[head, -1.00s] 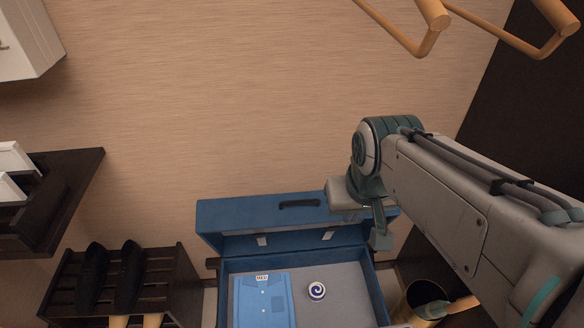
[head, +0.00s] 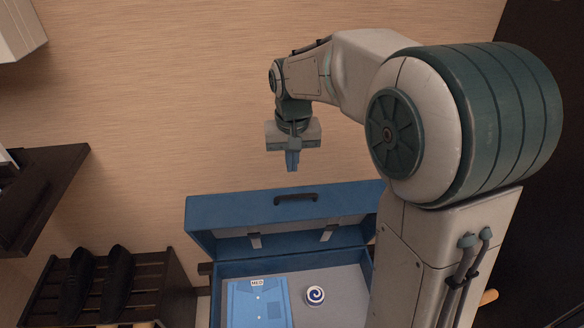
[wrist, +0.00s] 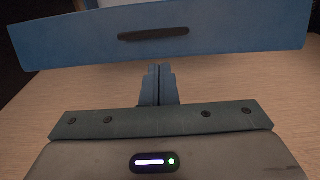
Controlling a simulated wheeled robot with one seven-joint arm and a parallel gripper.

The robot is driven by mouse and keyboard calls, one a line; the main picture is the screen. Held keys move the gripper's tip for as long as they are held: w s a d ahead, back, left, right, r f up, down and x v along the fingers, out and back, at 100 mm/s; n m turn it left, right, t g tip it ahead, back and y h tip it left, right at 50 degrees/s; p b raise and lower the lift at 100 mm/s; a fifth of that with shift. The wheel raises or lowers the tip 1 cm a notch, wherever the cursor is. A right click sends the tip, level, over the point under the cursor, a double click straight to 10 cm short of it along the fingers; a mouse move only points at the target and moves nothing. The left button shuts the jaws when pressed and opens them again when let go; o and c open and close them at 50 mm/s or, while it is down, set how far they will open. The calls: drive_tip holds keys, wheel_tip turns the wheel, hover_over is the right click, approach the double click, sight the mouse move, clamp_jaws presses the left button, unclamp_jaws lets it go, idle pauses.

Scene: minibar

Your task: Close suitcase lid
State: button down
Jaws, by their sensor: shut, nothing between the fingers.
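The blue suitcase (head: 217,287) stands open below my arm in the head view. Its lid (head: 245,213) is raised, with a dark handle (head: 296,198) on its top edge and two pale latches facing the inside. A folded blue shirt (head: 257,303) and a round blue-and-white swirl item (head: 315,295) lie inside. My gripper (head: 292,166) is shut and empty, pointing down above and apart from the lid. In the wrist view the shut fingers (wrist: 157,75) point toward the lid (wrist: 230,39) and its handle (wrist: 153,33). The suitcase's right side is hidden behind my arm.
A slatted dark rack (head: 150,290) with black shoes (head: 97,283) stands left of the suitcase. A dark shelf (head: 50,195) juts from the left.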

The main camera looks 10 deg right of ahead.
drive_tip(key=f, duration=0.8)
drive_tip(key=shift+w+f, duration=0.1)
drive_tip(key=shift+w, duration=0.25)
